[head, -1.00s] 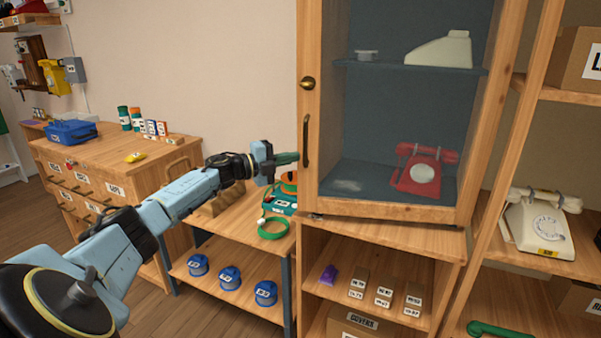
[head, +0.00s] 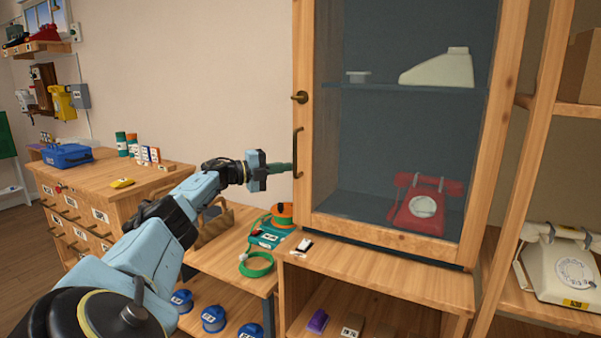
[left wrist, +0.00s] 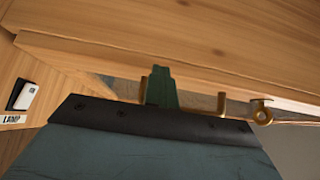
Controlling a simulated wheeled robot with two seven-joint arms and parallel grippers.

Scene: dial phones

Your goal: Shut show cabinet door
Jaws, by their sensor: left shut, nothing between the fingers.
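The show cabinet door (head: 304,125) is a wooden frame with a glass pane. Its brass bar handle (head: 297,153) and round brass lock piece (head: 299,97) are on its left stile. The door stands close to the cabinet; I cannot tell whether it is fully flush. My left gripper (head: 284,168) is shut and empty, its tips at the left stile beside the lower handle. In the left wrist view the dark fingertips (left wrist: 161,88) are at the wood, near a brass handle post (left wrist: 221,103) and ringed brass piece (left wrist: 262,113). Contact is unclear. My right gripper is not in view.
Behind the glass are a red phone (head: 427,204) and a cream phone shell (head: 440,68). A green cable coil (head: 257,264) lies on the low bench left of the cabinet. A cream dial phone (head: 562,263) stands on the right shelf. A drawer chest (head: 95,195) is at left.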

